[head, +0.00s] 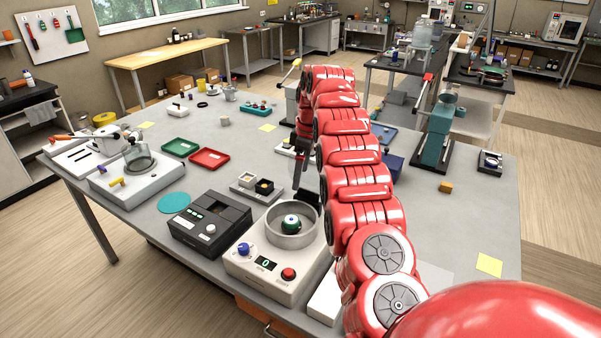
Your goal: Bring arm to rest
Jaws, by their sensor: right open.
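My red right arm (362,185) reaches from the lower right over the grey table (235,150) and bends down at its far end. My right gripper (307,190), dark and partly covered by the arm, hangs pointing down just behind the round metal bowl of a white device (275,262). It is open, and I see nothing held in it. Whether its tips touch anything is hard to tell. My left gripper is not in view.
A black device (209,224) and a small grey block holder (257,187) stand left of the gripper. Green (180,147) and red (209,159) trays lie farther back. A teal press (437,135) stands right of the arm. The table's right front is mostly clear.

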